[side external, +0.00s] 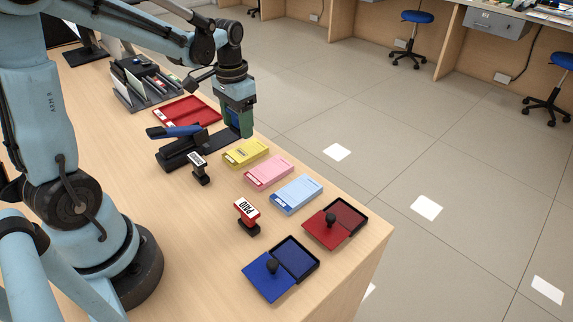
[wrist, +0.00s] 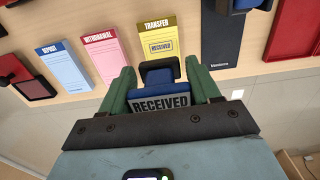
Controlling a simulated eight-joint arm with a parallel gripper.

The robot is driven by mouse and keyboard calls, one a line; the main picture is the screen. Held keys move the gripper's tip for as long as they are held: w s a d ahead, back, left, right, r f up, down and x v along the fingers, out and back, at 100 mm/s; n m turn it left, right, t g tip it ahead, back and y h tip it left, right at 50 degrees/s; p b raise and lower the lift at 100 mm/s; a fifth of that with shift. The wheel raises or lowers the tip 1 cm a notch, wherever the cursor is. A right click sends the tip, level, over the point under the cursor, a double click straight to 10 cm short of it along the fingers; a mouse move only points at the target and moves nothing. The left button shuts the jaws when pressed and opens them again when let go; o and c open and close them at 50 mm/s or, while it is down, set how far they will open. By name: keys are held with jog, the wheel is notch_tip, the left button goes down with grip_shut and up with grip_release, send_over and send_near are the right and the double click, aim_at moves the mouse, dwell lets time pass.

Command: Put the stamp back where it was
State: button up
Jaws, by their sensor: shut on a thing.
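My gripper (wrist: 164,84) has green fingers shut on a blue stamp (wrist: 160,99) labelled RECEIVED, with a dark base. In the side view my gripper (side external: 237,124) is near the counter's far edge, beside the yellow pad, and hides most or all of the stamp. The yellow TRANSFER pad (wrist: 160,30) carries a RECEIVED imprint; it also shows in the side view (side external: 246,152). A stamp with a white label (side external: 197,160) and a red PAID stamp (side external: 247,213) stand upright on the counter. I cannot tell from these frames where the held stamp stood before.
A pink pad (side external: 269,172) and a light blue pad (side external: 297,194) follow in the row. A blue-handled black device (side external: 181,150), a dark flat panel (wrist: 228,42) and a red tray (side external: 187,110) are close by.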

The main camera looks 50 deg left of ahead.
jog(key=s+d+r, duration=0.2)
jog(key=s+d, duration=0.6)
jog(key=d, duration=0.2)
jog(key=s+d+r, duration=0.2)
jog(key=s+d, duration=0.7)
send_over(223, 202)
notch_tip(223, 202, down, 7)
jog(key=shift+d+f, duration=0.1)
jog(key=shift+d, duration=0.05)
jog(key=shift+f, duration=2.05)
jog(key=shift+f, duration=0.15)
jog(key=o, duration=0.9)
jog(key=shift+c, duration=0.2)
